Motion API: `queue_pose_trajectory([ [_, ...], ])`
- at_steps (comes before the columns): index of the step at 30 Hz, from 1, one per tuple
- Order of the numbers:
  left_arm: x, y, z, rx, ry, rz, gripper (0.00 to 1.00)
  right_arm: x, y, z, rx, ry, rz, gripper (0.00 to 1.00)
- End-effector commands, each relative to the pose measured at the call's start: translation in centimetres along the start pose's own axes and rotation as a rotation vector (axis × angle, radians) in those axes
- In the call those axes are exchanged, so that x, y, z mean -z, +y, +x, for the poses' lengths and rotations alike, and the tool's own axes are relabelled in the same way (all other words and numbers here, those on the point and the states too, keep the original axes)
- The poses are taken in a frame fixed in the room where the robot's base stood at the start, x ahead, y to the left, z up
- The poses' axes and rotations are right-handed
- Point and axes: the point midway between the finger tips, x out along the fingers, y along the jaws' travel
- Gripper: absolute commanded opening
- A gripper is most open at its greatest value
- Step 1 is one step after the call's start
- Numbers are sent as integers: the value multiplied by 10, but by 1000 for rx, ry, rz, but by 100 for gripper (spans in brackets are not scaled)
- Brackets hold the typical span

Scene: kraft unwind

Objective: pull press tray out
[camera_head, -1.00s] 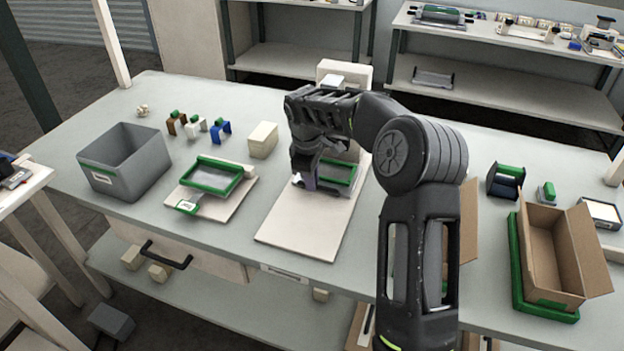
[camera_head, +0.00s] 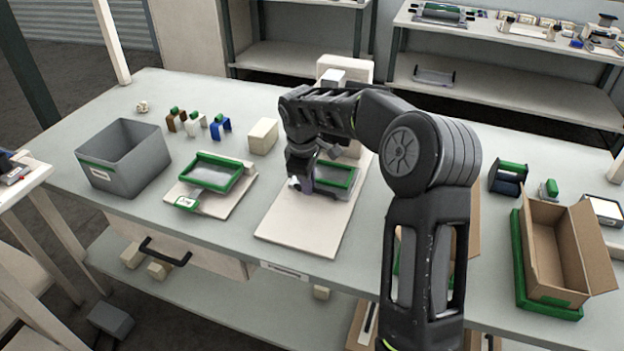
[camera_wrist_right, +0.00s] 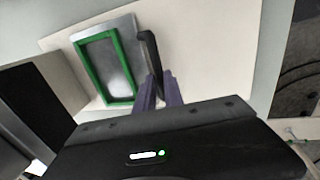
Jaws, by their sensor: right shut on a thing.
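The press tray (camera_head: 336,177) is a grey plate with a green raised frame, on the cream base board (camera_head: 299,229) of the press. The press body (camera_head: 345,73) stands behind it, partly hidden by my right arm. My left gripper is not in view.
Left of the press are a second green-framed tray (camera_head: 213,173) on a board, a grey bin (camera_head: 125,160) and a cream block (camera_head: 263,136). An open cardboard box (camera_head: 556,252) stands at the right. The board's front part is bare.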

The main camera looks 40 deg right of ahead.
Motion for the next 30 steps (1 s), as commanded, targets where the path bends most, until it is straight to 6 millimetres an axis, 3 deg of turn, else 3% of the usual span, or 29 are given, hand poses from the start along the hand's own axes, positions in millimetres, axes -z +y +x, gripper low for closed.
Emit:
queue_pose_trajectory([
  [6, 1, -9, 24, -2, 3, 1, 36, 1, -54, -6, -1, 2, -6, 0],
  [15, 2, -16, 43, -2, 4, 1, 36, 0, -126, -22, 0, 2, -5, 0],
  [21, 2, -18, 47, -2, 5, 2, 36, 0, -149, -29, 1, 0, -2, 0],
  [30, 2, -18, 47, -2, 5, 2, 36, 0, -153, -30, 1, -1, 0, 0],
])
